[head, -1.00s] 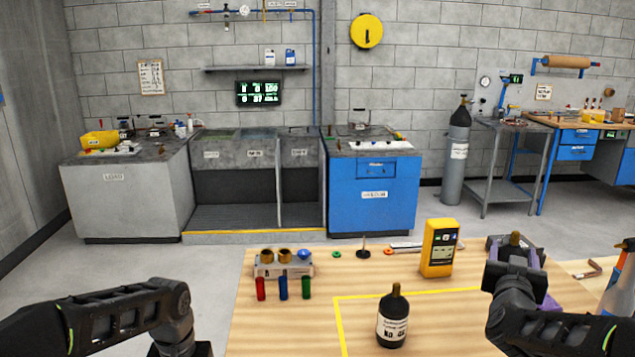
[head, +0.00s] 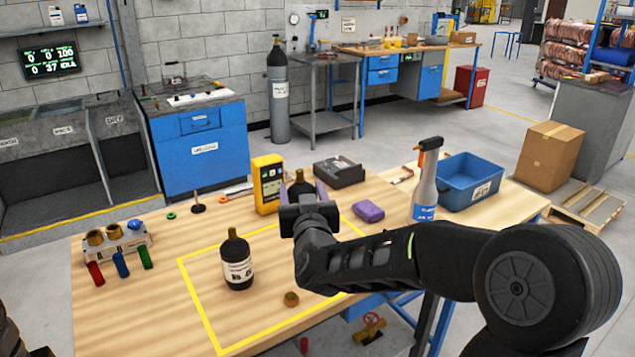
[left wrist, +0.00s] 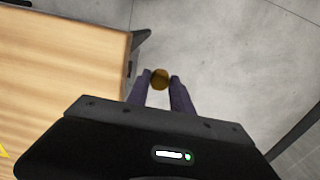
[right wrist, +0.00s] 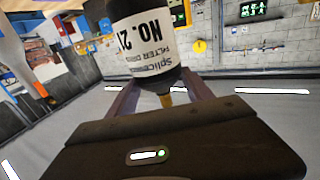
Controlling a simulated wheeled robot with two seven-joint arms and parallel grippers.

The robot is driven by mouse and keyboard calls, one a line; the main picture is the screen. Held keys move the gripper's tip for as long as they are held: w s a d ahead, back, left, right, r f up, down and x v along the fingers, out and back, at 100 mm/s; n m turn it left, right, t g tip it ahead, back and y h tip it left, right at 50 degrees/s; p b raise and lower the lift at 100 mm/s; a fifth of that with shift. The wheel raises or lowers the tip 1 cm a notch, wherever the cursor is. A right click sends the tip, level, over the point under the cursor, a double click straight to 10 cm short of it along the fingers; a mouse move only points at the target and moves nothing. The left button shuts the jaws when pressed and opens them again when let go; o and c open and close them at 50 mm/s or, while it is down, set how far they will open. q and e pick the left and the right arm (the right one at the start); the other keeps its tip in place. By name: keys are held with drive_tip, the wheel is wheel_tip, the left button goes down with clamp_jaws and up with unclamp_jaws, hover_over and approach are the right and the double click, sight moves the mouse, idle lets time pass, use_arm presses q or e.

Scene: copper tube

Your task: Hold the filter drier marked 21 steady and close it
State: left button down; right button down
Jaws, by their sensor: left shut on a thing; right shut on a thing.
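The filter drier marked No. 21 (right wrist: 147,42) is a dark bottle with a white label and a brass neck. My right gripper (head: 302,192) is shut on it, above the table; the gripper hides most of the drier in the head view. In the right wrist view its label is upside down, with the neck towards the gripper (right wrist: 164,98). My left gripper (left wrist: 160,82) is shut on a small round brass piece (left wrist: 159,79) beyond the table edge. It is out of the head view. Another brass piece (head: 291,299) lies on the table.
Another dark labelled bottle (head: 237,262) stands upright inside the yellow outline.

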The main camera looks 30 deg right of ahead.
drive_tip(key=s+a+n+y, duration=0.2)
drive_tip(key=s+a+y, duration=0.1)
drive_tip(key=a, duration=0.9)
drive_tip(key=s+a+f+n+t+y, duration=0.1)
drive_tip(key=s+a+n+y, duration=0.1)
drive_tip(key=a, duration=1.1)
drive_tip(key=s+a+n+y, duration=0.2)
drive_tip(key=s+a+y, duration=0.2)
drive_tip(key=a, duration=0.9)
drive_tip(key=shift+s+a+f+y, duration=0.15)
drive_tip(key=shift+s+f+y, duration=0.1)
drive_tip(key=shift+y, duration=0.15)
drive_tip(key=shift+w, duration=0.1)
